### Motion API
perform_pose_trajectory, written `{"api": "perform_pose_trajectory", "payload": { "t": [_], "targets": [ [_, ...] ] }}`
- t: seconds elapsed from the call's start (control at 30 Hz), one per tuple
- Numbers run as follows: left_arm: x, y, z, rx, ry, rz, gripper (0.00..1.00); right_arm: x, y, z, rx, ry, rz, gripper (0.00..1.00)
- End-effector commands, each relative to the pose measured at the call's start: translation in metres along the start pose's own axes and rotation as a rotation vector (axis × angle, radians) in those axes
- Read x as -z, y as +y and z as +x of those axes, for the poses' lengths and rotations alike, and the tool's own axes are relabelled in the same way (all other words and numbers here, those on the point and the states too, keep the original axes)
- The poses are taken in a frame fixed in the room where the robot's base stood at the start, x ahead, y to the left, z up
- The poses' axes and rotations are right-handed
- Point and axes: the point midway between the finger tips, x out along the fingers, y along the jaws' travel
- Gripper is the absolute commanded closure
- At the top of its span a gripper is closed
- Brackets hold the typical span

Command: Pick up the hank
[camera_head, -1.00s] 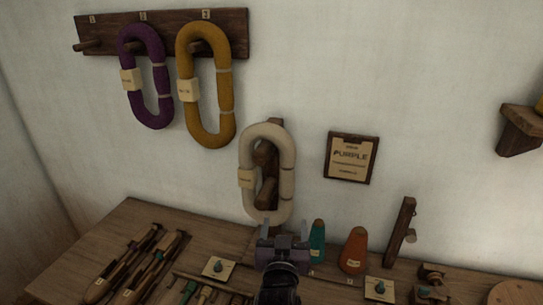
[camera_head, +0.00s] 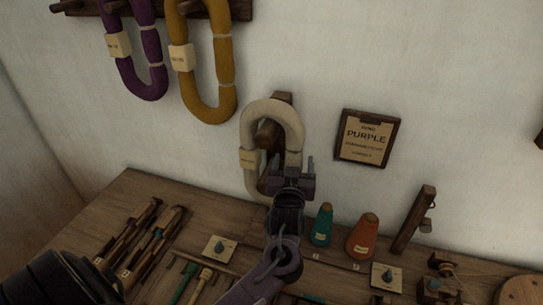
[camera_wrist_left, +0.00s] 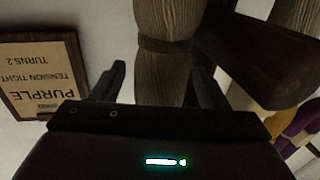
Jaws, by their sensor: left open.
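A cream hank (camera_head: 254,124) with a pale tag hangs as a loop on a dark wooden peg (camera_head: 267,137) on the wall. My left gripper (camera_head: 290,168) is at the hank's lower right side, pointing up at it, and hides part of it. In the left wrist view, the open fingers (camera_wrist_left: 158,82) stand on either side of a bound cream strand (camera_wrist_left: 165,55); how deep it sits between them is unclear. A purple hank (camera_head: 140,65) and a mustard hank (camera_head: 189,87) hang at upper left, cut off by the frame top. My right gripper is out of view.
A "PURPLE" card (camera_head: 366,138) hangs right of the cream hank. Below, the wooden bench (camera_head: 110,205) holds shuttle-like tools (camera_head: 150,240), teal (camera_head: 322,225) and orange (camera_head: 363,236) cones, and an upright wooden piece (camera_head: 413,220). The wall between hank and card is clear.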

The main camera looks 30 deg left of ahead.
Motion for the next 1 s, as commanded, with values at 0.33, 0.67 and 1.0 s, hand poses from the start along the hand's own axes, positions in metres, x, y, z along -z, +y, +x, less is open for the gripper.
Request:
{"api": "perform_pose_trajectory", "payload": {
  "t": [0.33, 0.67, 1.0],
  "targets": [
    [-0.0006, 0.0, 0.0061, 0.0, -0.001, -0.002, 0.37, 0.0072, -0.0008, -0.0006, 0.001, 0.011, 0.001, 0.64],
    [-0.0007, 0.0, 0.0059, 0.0, -0.001, -0.002, 0.8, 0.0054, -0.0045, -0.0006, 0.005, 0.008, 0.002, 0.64],
    [0.0008, 0.0001, 0.0062, 0.0, 0.0, -0.002, 0.84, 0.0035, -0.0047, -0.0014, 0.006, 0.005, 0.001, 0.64]
  ]
}}
